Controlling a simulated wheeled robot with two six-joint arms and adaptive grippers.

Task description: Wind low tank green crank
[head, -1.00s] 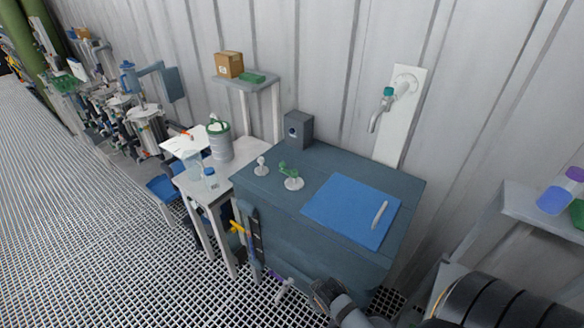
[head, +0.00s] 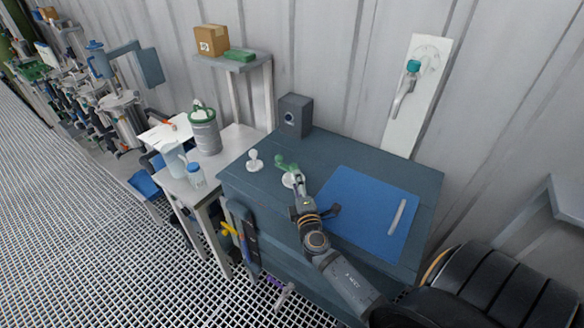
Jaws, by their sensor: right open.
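The green crank (head: 284,163) sits on a round white base (head: 288,181) on top of the dark blue-grey tank (head: 335,157). My right gripper (head: 299,182) is over the tank top, with its fingertips at the near side of the crank and its base. It is open. The fingers partly hide the base, and I cannot tell whether they touch the crank. My left gripper is not in view.
A white knob (head: 254,161) stands left of the crank. A grey box (head: 295,115) is at the tank's back edge. A blue mat (head: 362,214) with a white stick (head: 397,217) lies right of my gripper. A side table (head: 226,150) holds a canister (head: 204,131) and a bottle (head: 195,175).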

